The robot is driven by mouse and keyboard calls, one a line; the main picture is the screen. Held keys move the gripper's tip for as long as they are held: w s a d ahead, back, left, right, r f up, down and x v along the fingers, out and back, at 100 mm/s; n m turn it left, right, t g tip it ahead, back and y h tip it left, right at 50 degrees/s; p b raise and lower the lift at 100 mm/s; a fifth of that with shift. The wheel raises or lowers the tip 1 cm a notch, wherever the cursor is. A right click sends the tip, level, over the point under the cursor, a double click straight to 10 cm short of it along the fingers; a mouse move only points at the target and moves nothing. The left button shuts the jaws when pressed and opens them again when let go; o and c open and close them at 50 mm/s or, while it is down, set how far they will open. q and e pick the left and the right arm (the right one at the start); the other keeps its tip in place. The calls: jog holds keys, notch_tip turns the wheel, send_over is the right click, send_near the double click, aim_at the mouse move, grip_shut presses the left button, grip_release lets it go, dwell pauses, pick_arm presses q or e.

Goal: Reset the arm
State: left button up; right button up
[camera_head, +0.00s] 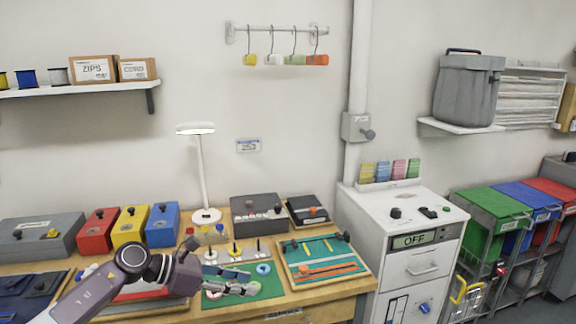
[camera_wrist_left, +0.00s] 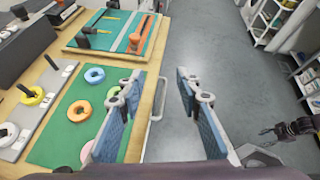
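My left arm comes in from the lower left in the head view. Its gripper (camera_head: 246,282) is over the green mat on the workbench (camera_head: 330,293). In the left wrist view the two blue-padded fingers of this gripper (camera_wrist_left: 159,80) are well apart with nothing between them. There the gap lies over the bench's front edge and the grey floor. A dark arm with a small gripper (camera_wrist_left: 272,134), which looks like my right one, shows at the right of the left wrist view. It is too small to tell its finger state. My right arm is not in the head view.
Rings, such as an orange one (camera_wrist_left: 94,75), lie on the green mat (camera_wrist_left: 72,134). A tool tray (camera_head: 356,277) is right of it. Coloured bins (camera_head: 163,225) and a lamp (camera_head: 206,216) stand behind. A white cabinet (camera_head: 425,213) adjoins the bench; the floor (camera_wrist_left: 215,40) is clear.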

pick_arm(q)
jog(key=s+d+r+n+t+h, duration=0.1)
jog(key=d+r+n+t+h, duration=0.4)
jog(key=d+n, duration=0.4)
jog(key=s+a+f+n+t+y, duration=0.2)
jog(key=s+a+f+n+y, duration=0.5)
jog(key=n, duration=0.8)
jog(key=s+a+f+n+t+y, duration=0.1)
jog(key=s+a+f+n+y, duration=0.6)
jog(key=n, duration=0.8)
jog(key=s+a+f+n+g+y, duration=0.15)
jog(key=s+f+n+g, duration=0.35)
jog(key=s, duration=0.7)
jog(key=s+a+f+n+g+y, duration=0.1)
jog(key=s+a+f+n+g, duration=0.25)
jog(key=s+f, duration=0.65)
jog(key=s+f+m+g, duration=0.1)
jog(key=s+f, duration=0.1)
jog(key=f, duration=0.9)
jog(key=s+f+g, duration=0.1)
jog(key=s+f, duration=0.1)
jog(key=f, duration=0.9)
jog(key=s+a+f+g, duration=0.1)
jog(key=s+a+f, duration=0.1)
jog(key=s+f, duration=1.4)
jog(key=shift+s+a+f, duration=0.15)
jog(key=shift+s+f, duration=0.2)
jog(key=shift+s, duration=0.35)
